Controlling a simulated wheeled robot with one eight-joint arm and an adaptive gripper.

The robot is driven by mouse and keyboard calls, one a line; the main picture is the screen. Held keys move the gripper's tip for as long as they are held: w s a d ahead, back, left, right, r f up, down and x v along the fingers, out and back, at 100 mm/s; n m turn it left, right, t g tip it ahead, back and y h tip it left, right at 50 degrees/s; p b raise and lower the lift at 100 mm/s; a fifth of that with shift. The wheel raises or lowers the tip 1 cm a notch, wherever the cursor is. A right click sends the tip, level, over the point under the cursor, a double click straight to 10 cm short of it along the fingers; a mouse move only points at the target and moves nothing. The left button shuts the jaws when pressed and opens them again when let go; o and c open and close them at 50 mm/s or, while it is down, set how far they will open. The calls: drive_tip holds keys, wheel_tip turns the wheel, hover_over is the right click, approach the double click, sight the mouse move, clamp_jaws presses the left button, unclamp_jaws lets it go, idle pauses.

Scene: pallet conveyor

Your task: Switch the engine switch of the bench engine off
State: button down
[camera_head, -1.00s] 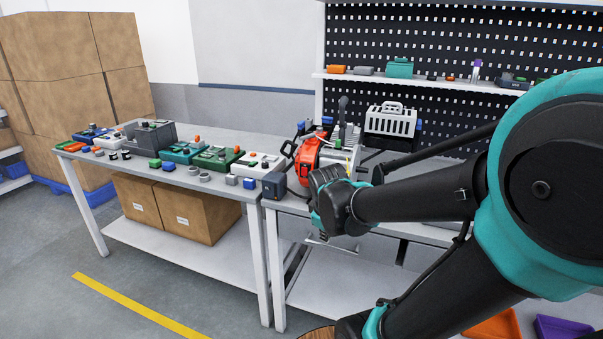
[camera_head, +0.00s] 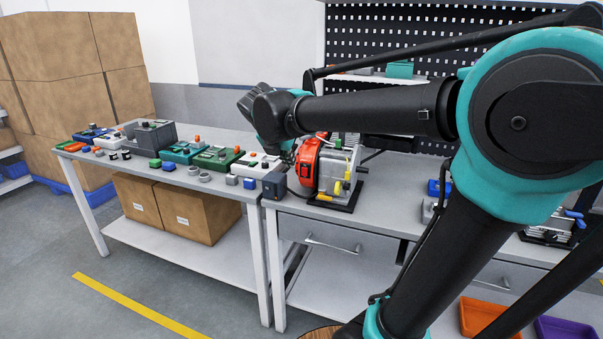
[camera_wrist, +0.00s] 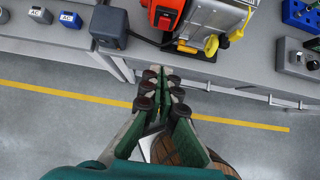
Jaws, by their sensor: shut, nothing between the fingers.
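The bench engine (camera_head: 330,168) stands on the right-hand bench. It has an orange-red housing, a grey metal body and yellow fittings on a dark base plate. It also shows at the top of the wrist view (camera_wrist: 205,22), cut off by the frame edge. In the head view my wrist is above and left of the engine, and the fingertips are hard to see.
A dark blue-grey box (camera_head: 274,186) sits left of the engine at the bench corner. The left table (camera_head: 225,143) holds several switch boxes and small blocks. A blue holder (camera_wrist: 300,14) lies right of the engine. Cardboard boxes (camera_head: 180,208) are on the lower shelf.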

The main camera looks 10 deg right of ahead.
sight(304, 172)
idle(0.3)
drive_tip(key=w+d+r+x, duration=0.1)
drive_tip(key=w+x, duration=0.1)
drive_tip(key=x, duration=1.1)
drive_tip(key=shift+r, duration=0.4)
drive_tip(key=shift+d, duration=0.1)
